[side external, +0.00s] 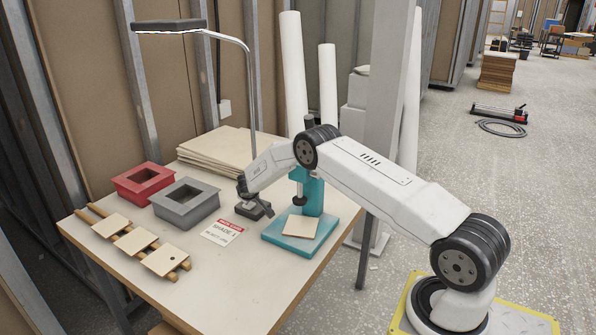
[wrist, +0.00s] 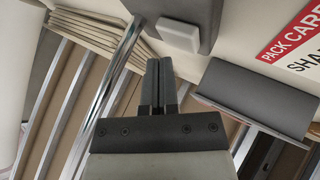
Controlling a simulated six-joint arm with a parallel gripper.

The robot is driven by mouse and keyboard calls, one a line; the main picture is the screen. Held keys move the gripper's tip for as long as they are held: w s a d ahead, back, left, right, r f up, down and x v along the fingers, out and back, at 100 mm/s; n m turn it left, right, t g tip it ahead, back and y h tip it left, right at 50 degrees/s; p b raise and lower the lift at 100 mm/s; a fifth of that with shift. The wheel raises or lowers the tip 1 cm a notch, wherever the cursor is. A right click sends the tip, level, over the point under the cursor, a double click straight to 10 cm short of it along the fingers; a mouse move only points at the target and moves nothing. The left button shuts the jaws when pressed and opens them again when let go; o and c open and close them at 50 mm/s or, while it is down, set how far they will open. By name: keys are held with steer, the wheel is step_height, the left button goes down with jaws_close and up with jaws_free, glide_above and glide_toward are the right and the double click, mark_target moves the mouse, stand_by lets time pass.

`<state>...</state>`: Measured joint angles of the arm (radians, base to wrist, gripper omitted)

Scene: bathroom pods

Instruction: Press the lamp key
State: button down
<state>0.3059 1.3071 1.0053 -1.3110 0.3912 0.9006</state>
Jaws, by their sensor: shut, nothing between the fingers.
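The lamp has a dark flat head (side external: 168,26) on a bent silver pole (side external: 250,90) above the table. A thin pale strip shows along the head's lower edge; I cannot tell if it is lit. In the wrist view a pale rounded key (wrist: 179,36) stands on a dark grey block (wrist: 190,10). My gripper (wrist: 158,62) is shut and empty, its fingertips just short of the key in that picture; contact cannot be made out. In the side view my gripper (side external: 246,194) is low over a small dark block (side external: 262,212), with the key hidden.
A teal press (side external: 312,190) stands right of my gripper. A red box (side external: 148,182) and a grey box (side external: 184,202) stand to the left. A printed card (side external: 222,233) lies in front, and stacked boards (side external: 225,148) lie behind.

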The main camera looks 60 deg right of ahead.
mark_target(250, 205)
steer(key=shift+f, duration=0.2)
steer(key=shift+f, duration=0.25)
steer(key=shift+f, duration=0.45)
stand_by(1.2)
steer(key=shift+r, duration=0.9)
steer(key=shift+r, duration=0.1)
steer(key=shift+r, duration=2.9)
